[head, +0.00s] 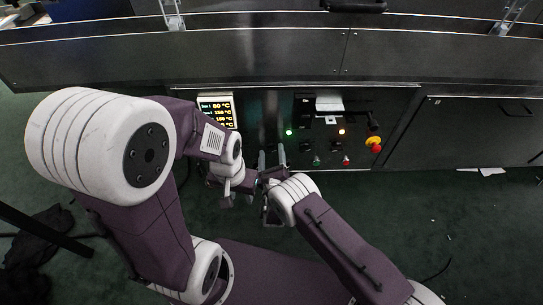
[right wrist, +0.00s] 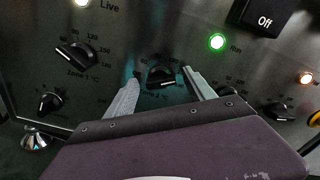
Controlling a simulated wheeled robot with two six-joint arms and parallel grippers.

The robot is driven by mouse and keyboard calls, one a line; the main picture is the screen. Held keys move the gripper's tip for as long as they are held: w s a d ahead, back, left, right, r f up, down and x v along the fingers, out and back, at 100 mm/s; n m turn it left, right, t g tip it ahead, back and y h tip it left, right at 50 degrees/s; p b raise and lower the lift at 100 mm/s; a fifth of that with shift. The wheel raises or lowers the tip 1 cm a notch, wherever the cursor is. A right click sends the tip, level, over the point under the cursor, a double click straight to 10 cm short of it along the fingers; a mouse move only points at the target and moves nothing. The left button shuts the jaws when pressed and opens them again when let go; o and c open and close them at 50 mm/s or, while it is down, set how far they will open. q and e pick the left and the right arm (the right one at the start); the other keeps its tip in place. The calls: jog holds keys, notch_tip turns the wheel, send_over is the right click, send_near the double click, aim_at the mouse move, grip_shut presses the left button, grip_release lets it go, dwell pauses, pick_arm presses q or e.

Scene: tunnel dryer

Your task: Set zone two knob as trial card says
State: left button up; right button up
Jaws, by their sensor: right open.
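The zone two knob (right wrist: 161,79) is a black dial on the dark panel in the right wrist view, with a numbered scale around it and "Zone 2 °C" printed below. Its exact setting is too small to read. My right gripper (right wrist: 161,76) is open, one pale finger on each side of this knob; contact cannot be told. It also shows at the panel in the head view (head: 271,150). My left gripper (head: 237,198) hangs lower left; its jaws are unclear. A white card (head: 329,103) is on the panel, its writing unreadable. A display (head: 216,110) shows yellow temperature lines.
The zone 1 knob (right wrist: 76,56) is upper left of the zone two knob; other knobs (right wrist: 277,112) are near. A green Run light (right wrist: 217,42), an Off switch (right wrist: 264,20) and a red-yellow stop button (head: 374,144) are on the panel. The floor at right is mostly clear.

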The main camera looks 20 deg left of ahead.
grip_shut()
jog(key=shift+n, duration=0.4)
jog(key=n, duration=0.4)
jog(key=shift+a+n+p, duration=0.1)
jog(key=shift+n+p, duration=0.2)
jog(key=shift+p, duration=0.05)
jog(key=n, duration=0.6)
jog(key=shift+s+f, duration=0.1)
jog(key=n, duration=0.6)
jog(key=shift+f+n, duration=0.15)
jog(key=shift+n, duration=0.25)
jog(key=n, duration=0.5)
jog(key=shift+f, duration=0.1)
jog(key=shift+n, duration=0.4)
